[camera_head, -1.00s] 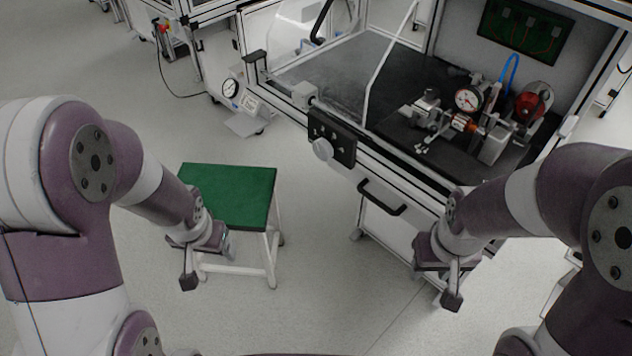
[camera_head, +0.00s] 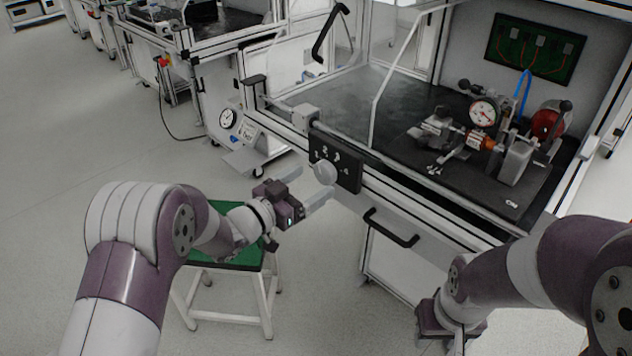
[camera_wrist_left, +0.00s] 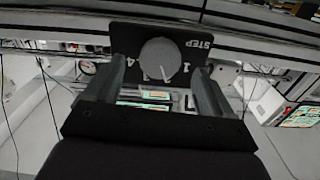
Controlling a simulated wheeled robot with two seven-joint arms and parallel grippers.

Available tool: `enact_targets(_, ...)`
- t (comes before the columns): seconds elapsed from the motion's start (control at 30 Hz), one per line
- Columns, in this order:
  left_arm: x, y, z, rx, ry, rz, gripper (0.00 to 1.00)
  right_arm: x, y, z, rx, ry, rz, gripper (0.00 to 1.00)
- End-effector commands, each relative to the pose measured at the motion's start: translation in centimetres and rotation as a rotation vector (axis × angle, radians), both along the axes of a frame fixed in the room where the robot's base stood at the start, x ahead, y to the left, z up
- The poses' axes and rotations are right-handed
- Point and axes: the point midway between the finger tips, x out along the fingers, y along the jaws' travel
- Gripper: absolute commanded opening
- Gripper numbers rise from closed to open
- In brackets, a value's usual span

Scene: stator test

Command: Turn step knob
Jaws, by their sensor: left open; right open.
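The step knob (camera_head: 325,172) is a round light-grey dial on a black panel (camera_head: 348,176) with white numbers, fixed to the front of the workbench. In the left wrist view the knob (camera_wrist_left: 160,59) sits ahead, between and beyond the two fingers, with the word STEP on the panel. My left gripper (camera_head: 318,188) is open in front of the knob, its fingers to either side of it; contact cannot be made out. It also shows in the left wrist view (camera_wrist_left: 160,88). My right gripper (camera_head: 447,318) is low at the right, away from the panel, with its fingertips not clearly seen.
A black drawer handle (camera_head: 391,228) is below and right of the panel. A green-topped stool (camera_head: 236,262) stands under my left arm. On the bench are a gauge (camera_head: 483,112) and a clamped fixture. A glass door edge rises behind the panel.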

Motion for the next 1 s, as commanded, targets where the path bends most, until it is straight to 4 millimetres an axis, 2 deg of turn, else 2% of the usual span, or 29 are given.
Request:
enact_targets(0.1,1.4,-1.2,-0.1,0.000,0.000,0.000,0.84,0.0,0.0,-0.4,0.000,0.000,0.000,0.43)
enact_targets(0.2,1.9,-1.7,-0.1,0.000,0.001,0.000,0.84,0.0,0.0,-0.4,0.000,0.000,0.000,0.43)
enact_targets(0.47,2.1,-1.8,0.0,0.000,0.001,0.002,0.84,0.0,0.0,-0.4,0.000,0.000,0.000,0.43)
enact_targets(0.63,2.1,-1.8,0.0,0.000,0.001,0.002,0.32,0.0,0.0,-0.4,0.000,0.000,0.000,0.43)
enact_targets(0.67,2.1,-1.8,0.0,0.000,0.001,0.002,0.28,0.0,0.0,-0.4,0.000,0.000,0.000,0.43)
enact_targets(1.0,2.0,-1.8,-0.2,0.035,-0.029,0.001,0.28,0.0,0.0,-0.8,0.000,0.000,0.000,0.43)
